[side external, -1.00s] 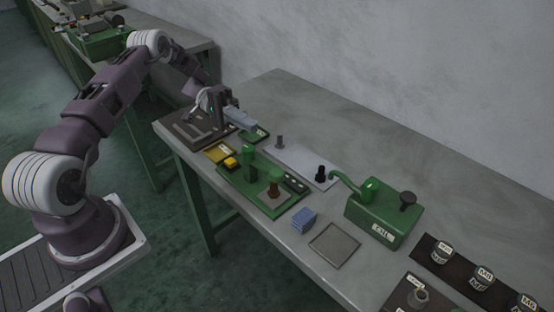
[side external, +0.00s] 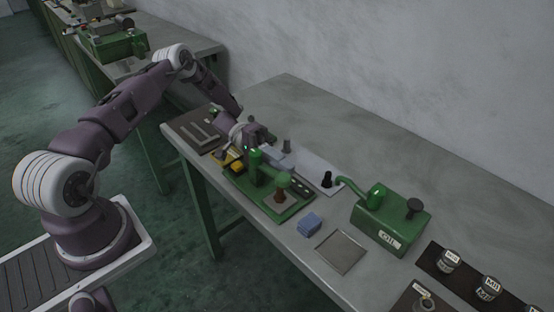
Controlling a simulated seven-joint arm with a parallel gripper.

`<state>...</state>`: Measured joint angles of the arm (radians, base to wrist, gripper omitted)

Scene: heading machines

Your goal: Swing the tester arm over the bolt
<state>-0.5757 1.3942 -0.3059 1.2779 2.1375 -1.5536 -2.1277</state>
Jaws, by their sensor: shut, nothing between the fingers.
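The tester (side external: 268,200) is a green base plate with a green upright post (side external: 256,168) near its middle. A brown piece (side external: 281,196), apparently the bolt, stands on the plate's right part, with a round green end (side external: 284,180) directly above it. The tester arm is hard to make out, and I cannot tell whether this green end belongs to it.
A yellow block (side external: 236,168) sits at the tester's left. A pale strip (side external: 310,171) behind holds a grey peg (side external: 286,146) and a black peg (side external: 326,179). A green oiler box (side external: 390,222), a blue block (side external: 309,224) and a grey tray (side external: 341,252) stand to the right.

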